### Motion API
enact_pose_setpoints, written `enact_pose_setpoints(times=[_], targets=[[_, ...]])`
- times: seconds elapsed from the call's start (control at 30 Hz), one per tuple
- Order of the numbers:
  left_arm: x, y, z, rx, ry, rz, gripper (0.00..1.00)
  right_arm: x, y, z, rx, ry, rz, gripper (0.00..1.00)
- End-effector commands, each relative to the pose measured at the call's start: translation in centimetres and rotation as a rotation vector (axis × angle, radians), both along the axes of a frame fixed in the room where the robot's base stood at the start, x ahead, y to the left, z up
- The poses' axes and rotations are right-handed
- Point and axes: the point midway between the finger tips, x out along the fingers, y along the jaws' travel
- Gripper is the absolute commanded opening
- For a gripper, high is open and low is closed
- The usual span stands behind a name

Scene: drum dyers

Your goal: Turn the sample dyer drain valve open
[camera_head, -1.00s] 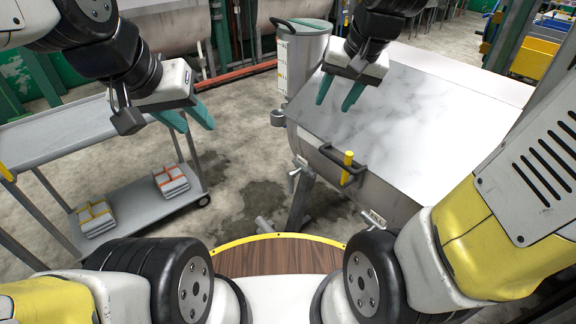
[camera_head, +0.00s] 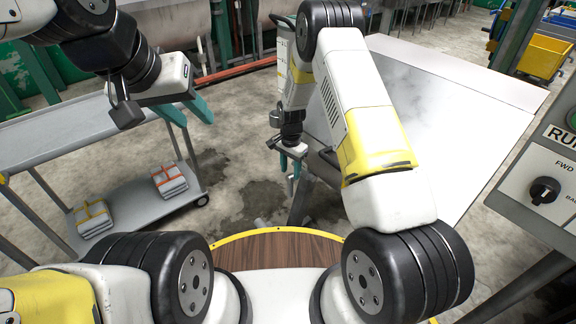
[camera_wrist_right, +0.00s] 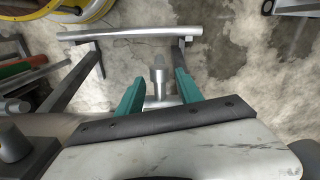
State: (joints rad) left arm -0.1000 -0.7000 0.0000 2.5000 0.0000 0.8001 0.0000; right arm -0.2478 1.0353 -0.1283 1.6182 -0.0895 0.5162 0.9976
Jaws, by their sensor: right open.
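The sample dyer (camera_head: 440,105) is the pale metal machine with a slanted lid right of centre. My right arm covers much of its front. My right gripper (camera_head: 290,172) is low at the dyer's left front corner, pointing down, with its teal fingers apart. In the right wrist view, the right gripper (camera_wrist_right: 159,80) has a grey metal T-shaped fitting (camera_wrist_right: 158,74) between its fingers, apparently the drain valve handle. Gaps show on both sides; depth and contact cannot be told. The valve is hidden in the head view. My left gripper (camera_head: 197,118) is open and empty at upper left.
A grey two-tier cart (camera_head: 75,140) with folded cloth stacks (camera_head: 169,179) on its lower shelf stands at left. A control panel (camera_head: 545,185) with a black knob is at right. A metal frame bar (camera_wrist_right: 130,33) crosses the wrist view. Open floor lies between cart and dyer.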

Motion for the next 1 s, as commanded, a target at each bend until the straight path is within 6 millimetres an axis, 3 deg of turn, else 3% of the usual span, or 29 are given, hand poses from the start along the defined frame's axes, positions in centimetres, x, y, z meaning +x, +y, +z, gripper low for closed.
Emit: enact_pose_setpoints(times=[0.53, 0.93, 1.0], targets=[[0.0, 0.0, 0.0, 0.000, 0.000, 0.000, 0.36, -0.1, 0.1, -7.7, -0.005, 0.007, -0.008, 0.43], [0.0, 0.0, 0.0, 0.000, 0.000, 0.000, 0.36, -0.1, 0.1, -8.7, -0.004, 0.005, -0.008, 0.43], [0.0, 0.0, 0.0, 0.000, 0.000, 0.000, 0.36, -0.1, 0.1, -8.7, -0.004, 0.005, -0.008, 0.33]])
